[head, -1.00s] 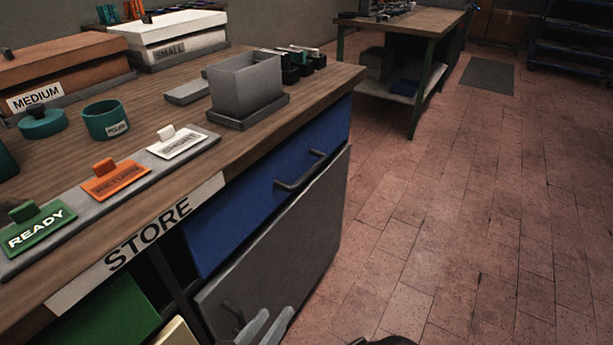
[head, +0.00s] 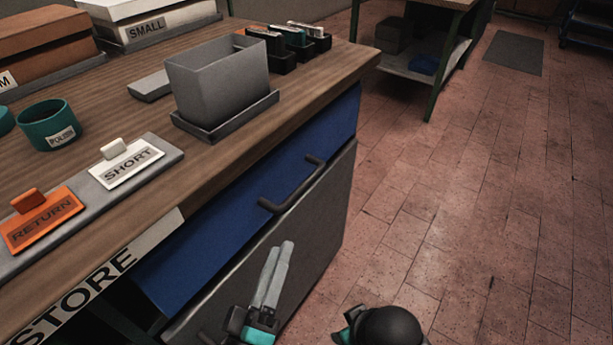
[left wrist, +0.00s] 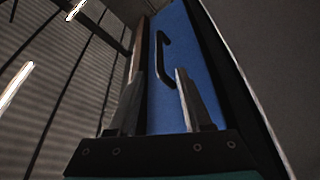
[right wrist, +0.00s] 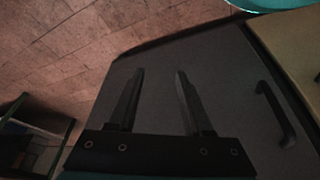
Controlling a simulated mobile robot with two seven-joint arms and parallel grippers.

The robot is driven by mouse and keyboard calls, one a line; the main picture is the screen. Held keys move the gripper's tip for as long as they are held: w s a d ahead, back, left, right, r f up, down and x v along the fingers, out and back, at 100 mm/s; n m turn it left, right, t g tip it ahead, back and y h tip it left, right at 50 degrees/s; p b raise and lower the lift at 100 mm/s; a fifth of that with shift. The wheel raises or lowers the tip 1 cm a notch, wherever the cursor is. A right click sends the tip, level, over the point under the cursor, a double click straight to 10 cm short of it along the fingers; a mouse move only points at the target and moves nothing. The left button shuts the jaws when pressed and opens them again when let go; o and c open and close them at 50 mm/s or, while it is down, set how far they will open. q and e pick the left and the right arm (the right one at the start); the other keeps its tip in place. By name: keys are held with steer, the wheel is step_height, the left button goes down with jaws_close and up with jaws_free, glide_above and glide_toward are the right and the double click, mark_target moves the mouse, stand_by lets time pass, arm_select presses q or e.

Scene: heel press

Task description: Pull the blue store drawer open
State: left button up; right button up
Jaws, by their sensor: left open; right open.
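The blue store drawer (head: 218,238) is shut under the wooden bench top, with a dark bar handle (head: 292,184) on its front. My left gripper (head: 278,248) is below and in front of the handle, apart from it. In the left wrist view the drawer (left wrist: 178,107) and its handle (left wrist: 162,60) lie ahead, beyond the open, empty fingers (left wrist: 158,82). In the right wrist view my right gripper (right wrist: 160,75) is open and empty in front of a grey panel with a dark handle (right wrist: 273,112). The right fingers do not show clearly in the head view.
A grey bin (head: 218,82) stands on the bench top above the drawer. A STORE label (head: 85,290) runs along the bench edge. A grey door (head: 318,222) is below the drawer. The brick floor (head: 470,190) to the right is clear.

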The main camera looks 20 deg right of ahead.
mark_target(302, 184)
arm_select(q)
steer(key=b+x, duration=0.2)
steer(key=x, duration=1.2)
arm_select(e)
steer(key=shift+t, duration=0.4)
step_height(302, 184, up, 5)
steer(key=shift+s+r, duration=0.1)
steer(key=shift+s, duration=0.05)
arm_select(q)
jaws_close()
